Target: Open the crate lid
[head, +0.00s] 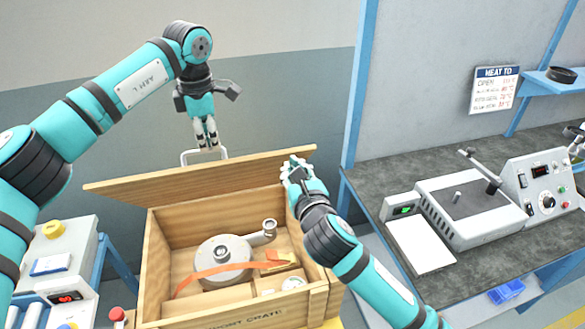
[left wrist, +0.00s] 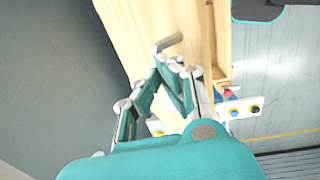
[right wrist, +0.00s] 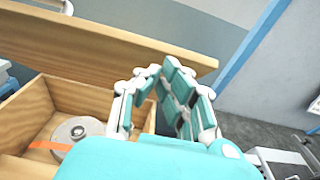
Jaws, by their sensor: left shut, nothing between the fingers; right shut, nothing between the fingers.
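The wooden crate (head: 152,265) stands in the lower middle of the head view. Its lid (head: 130,192) is raised and tilted up along the back, so the inside shows. A white handle (head: 186,157) stands at the lid's upper edge; it also shows in the left wrist view (left wrist: 168,43). My left gripper (head: 211,146) is shut and empty, just behind and above the lid's edge by the handle. My right gripper (head: 291,168) is shut and empty at the lid's right end; whether it touches the lid, I cannot tell. The lid (right wrist: 110,42) spans the right wrist view.
Inside the crate lie a grey round blower part (head: 222,255) and an orange strap (head: 215,274). A dark bench (head: 385,190) with a control box (head: 545,188) is at right. A machine with buttons (head: 60,250) stands at left.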

